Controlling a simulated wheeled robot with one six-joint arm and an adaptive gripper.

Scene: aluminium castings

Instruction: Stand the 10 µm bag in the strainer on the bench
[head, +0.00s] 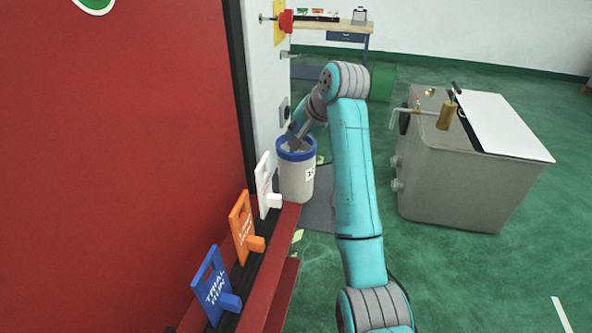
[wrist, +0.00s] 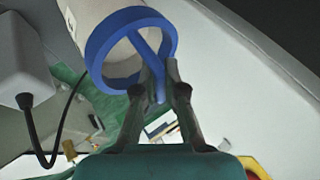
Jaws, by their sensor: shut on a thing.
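The bag (head: 297,181) is a pale cylinder with a blue ring at its top and a label partly in view that starts with "1". It hangs upright beside the red panel. In the wrist view the blue ring (wrist: 98,72) and pale body fill the top, with a blue strap crossing the ring. My gripper (wrist: 166,82) is shut on that strap at the ring's edge. In the head view my gripper (head: 293,139) is at the bag's top. A bench (head: 345,38) with a blue drawer stands at the far back. I cannot make out a strainer on it.
White (head: 264,185), orange (head: 243,228) and blue (head: 212,287) tags stand along the red ledge left of the bag. A grey tank (head: 450,185) with a white lid and brass fitting stands right. A clipboard (head: 360,15) is on the bench.

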